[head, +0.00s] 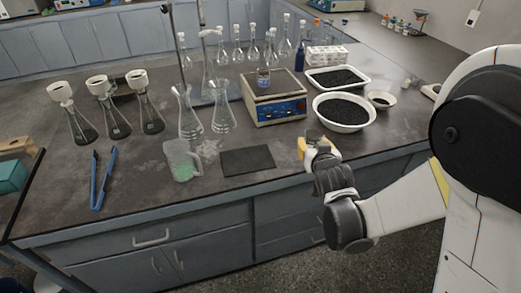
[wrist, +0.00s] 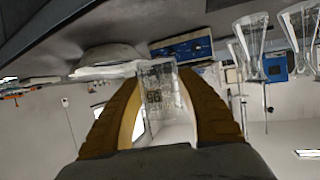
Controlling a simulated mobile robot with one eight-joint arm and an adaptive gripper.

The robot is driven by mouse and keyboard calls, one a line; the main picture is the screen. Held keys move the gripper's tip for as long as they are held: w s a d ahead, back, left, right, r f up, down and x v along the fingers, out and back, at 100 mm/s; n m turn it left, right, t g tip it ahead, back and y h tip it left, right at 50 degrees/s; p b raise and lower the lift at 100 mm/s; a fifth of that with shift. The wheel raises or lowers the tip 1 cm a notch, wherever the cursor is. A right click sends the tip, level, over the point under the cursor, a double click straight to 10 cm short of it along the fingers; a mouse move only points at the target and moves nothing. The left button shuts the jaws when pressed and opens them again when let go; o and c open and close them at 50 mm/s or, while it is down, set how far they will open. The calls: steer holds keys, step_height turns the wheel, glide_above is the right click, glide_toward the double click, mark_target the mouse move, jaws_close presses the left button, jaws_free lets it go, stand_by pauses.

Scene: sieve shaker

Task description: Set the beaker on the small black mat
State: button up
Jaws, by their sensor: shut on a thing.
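My gripper (head: 311,146) is at the front edge of the bench, to the right of the small black mat (head: 247,160) and apart from it. In the wrist view its two yellow fingers (wrist: 165,105) are shut on a clear glass beaker (wrist: 163,88) with dark printed markings. The wrist view is upside down, with the bench at the top. In the head view the beaker is mostly hidden by my gripper. The mat lies flat and bare on the bench. I cannot pick out the mat in the wrist view.
A plastic jug (head: 182,161) with green contents stands left of the mat, with small clear pieces beside it. Glass flasks (head: 222,117) stand behind. A blue-fronted hotplate (head: 274,110) and a white bowl (head: 343,124) of black grains stand behind my gripper. Blue tongs (head: 104,180) lie at left.

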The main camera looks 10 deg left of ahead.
steer(key=w+a+n+g+y+p, duration=0.1)
steer(key=w+a+n+y+p, duration=0.15)
steer(key=a, duration=0.75)
steer(key=b, duration=0.6)
glide_above(247, 159)
steer(key=shift+n+y, duration=0.25)
steer(key=shift+y, duration=0.2)
step_height(247, 159, down, 7)
steer(key=shift+s+d+f, duration=0.1)
step_height(247, 159, down, 4)
steer(key=shift+f+b, duration=0.1)
steer(key=shift+b, duration=0.85)
steer(key=shift+r, duration=0.2)
steer(key=o, duration=1.2)
steer(key=shift+f, duration=0.15)
steer(key=shift+c, duration=0.2)
